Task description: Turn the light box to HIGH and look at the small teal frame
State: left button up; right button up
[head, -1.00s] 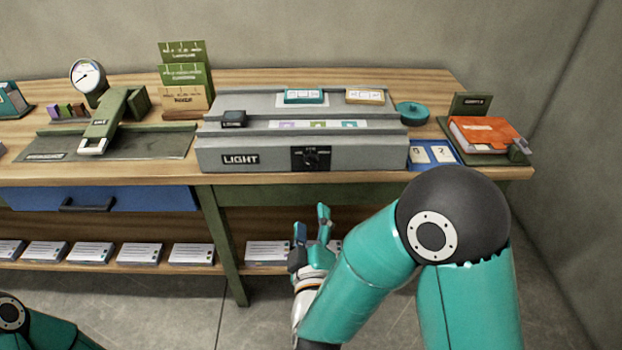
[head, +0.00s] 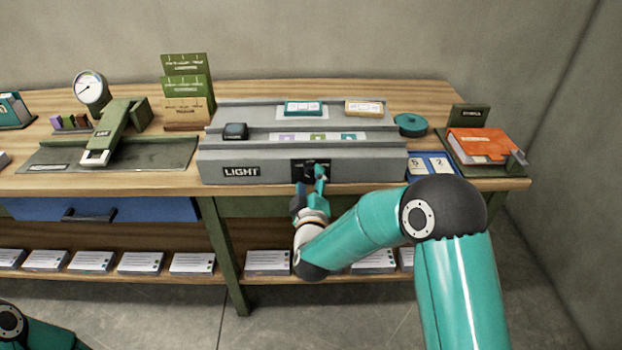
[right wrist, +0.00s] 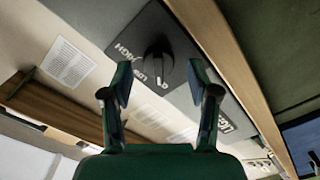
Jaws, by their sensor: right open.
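The grey light box (head: 268,163) stands on the wooden bench, with a LIGHT label on its front. Its black dial plate (head: 300,165) is partly hidden by my right gripper (head: 309,184). In the right wrist view, the dark knob (right wrist: 158,64) shows between the two open fingertips (right wrist: 161,80), with LOW and HIGH lettering beside it. I cannot tell whether the fingers touch it, or exactly which mark it points to. The small teal frame (head: 303,108) lies on a white patch on top of the box, with nothing over it. My left gripper is out of view.
A yellow frame (head: 364,107) lies right of the teal one. A dark block (head: 236,130) sits on the box's left. A teal lidded pot (head: 410,124), a blue number tray (head: 432,178) and an orange book (head: 480,144) stand to the right. The bench's front edge runs below the box.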

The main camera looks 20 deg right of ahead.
jog(key=shift+w+d, duration=0.1)
jog(key=shift+w, duration=0.25)
jog(key=c, duration=1.1)
jog(key=shift+f+m+b, duration=0.2)
jog(key=shift+m+b, duration=0.2)
jog(key=shift+b, duration=0.3)
jog(key=shift+c, duration=0.2)
jog(key=m+b, duration=1.3)
jog(key=b, duration=0.1)
jog(key=shift+s+f+m+b, duration=0.1)
jog(key=shift+f+m+b, duration=0.05)
jog(key=shift+m+b, duration=0.25)
jog(key=m+b, duration=0.3)
jog(key=shift+d+m, duration=0.1)
jog(key=shift+m, duration=0.3)
jog(key=shift+m+b, duration=0.5)
jog(key=shift+m, duration=0.3)
